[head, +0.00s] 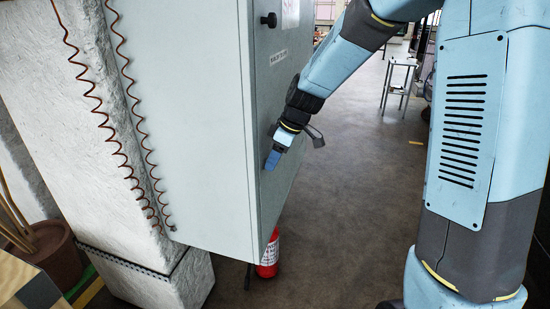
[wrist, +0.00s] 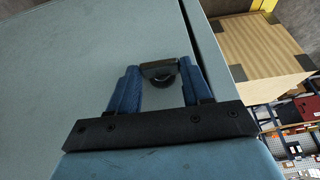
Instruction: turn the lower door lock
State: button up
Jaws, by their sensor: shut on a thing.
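The lower door lock (wrist: 160,73) is a small black knob with a rounded boss on the grey cabinet door, seen in the wrist view. My gripper (wrist: 158,85) has its two blue fingers on either side of the lock and is shut on it. In the head view my gripper (head: 273,158) is at the lower part of the cabinet door (head: 275,90), and the lock there is hidden behind the fingers. The upper door lock (head: 269,20), a black knob, is near the top of the same door.
The cabinet hangs on a white pillar (head: 150,250) with coiled red-brown cables. A red fire extinguisher (head: 268,257) stands on the floor below the cabinet. A small metal stand (head: 399,75) is farther back. The floor (head: 350,200) to the right is open.

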jog(key=shift+w, duration=0.1)
jog(key=g, duration=0.1)
jog(key=w+g+y, duration=0.1)
jog(key=g, duration=0.1)
jog(key=shift+d+f+m, duration=0.1)
jog(key=shift+d+m, duration=0.1)
jog(key=shift+m, duration=0.2)
jog(key=g, duration=0.1)
jog(key=g+y, duration=0.1)
jog(key=g, duration=0.1)
jog(key=w+m+g+y, duration=0.1)
jog(key=shift+d+f+g, duration=0.2)
jog(key=shift+f+g, duration=0.15)
jog(key=shift+g, duration=0.05)
jog(key=g+y, duration=0.1)
jog(key=m+g+y, duration=0.1)
jog(key=f+g+y, duration=0.1)
jog(key=g, duration=0.1)
jog(key=shift+w+d+f+m, duration=0.1)
jog(key=shift+w+m, duration=0.15)
jog(key=shift+m, duration=0.05)
jog(key=shift+f+m+g+y, duration=0.25)
jog(key=shift+g+y, duration=0.25)
jog(key=shift+g, duration=0.15)
jog(key=shift+f+m+g+y, duration=0.15)
jog(key=shift+m+g+y, duration=0.1)
jog(key=shift+g+y, duration=0.35)
jog(key=shift+g, duration=0.25)
jog(key=o, duration=1.1)
jog(key=shift+c, duration=0.2)
